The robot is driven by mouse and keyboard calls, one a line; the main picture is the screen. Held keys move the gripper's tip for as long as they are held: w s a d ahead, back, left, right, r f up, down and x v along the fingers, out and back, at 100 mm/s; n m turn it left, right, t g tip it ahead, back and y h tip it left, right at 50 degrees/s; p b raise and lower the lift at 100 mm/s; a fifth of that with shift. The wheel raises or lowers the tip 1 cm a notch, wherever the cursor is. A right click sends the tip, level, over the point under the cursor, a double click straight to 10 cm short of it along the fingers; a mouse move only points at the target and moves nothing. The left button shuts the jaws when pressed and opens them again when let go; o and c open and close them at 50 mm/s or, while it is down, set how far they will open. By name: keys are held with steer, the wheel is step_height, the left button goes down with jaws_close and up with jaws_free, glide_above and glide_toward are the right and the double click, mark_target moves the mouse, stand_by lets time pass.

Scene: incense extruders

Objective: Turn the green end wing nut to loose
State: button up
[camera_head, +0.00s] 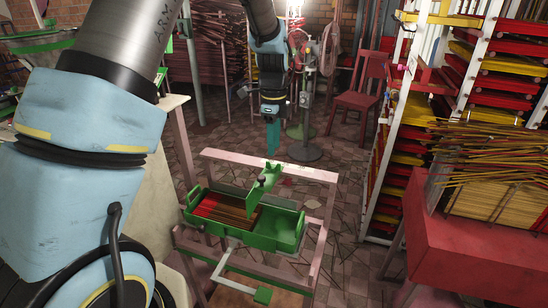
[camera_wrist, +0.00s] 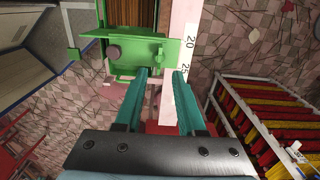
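A green end bracket (camera_head: 266,177) stands at the far end of the green extruder tray (camera_head: 288,228), which holds brown sticks. In the wrist view the green bracket (camera_wrist: 140,52) lies just ahead of my fingertips. A small green raised piece (camera_wrist: 161,51), possibly the wing nut, lies ahead of the finger gap. My gripper (camera_wrist: 160,73) is open and empty; in the head view its teal fingers (camera_head: 273,140) point down above and beyond the bracket.
A pink frame (camera_head: 325,235) surrounds the tray; its ruler-marked bar (camera_wrist: 183,40) passes ahead of the right finger. A red chair (camera_head: 360,95) and a fan (camera_head: 308,100) stand behind. A white rack (camera_head: 390,140) and red table (camera_head: 480,240) stand right.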

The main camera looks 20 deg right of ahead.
mark_target(273, 163)
steer(key=shift+a+f+p, duration=0.1)
steer(key=shift+f+p, duration=0.55)
steer(key=shift+f, duration=2.55)
jaws_close()
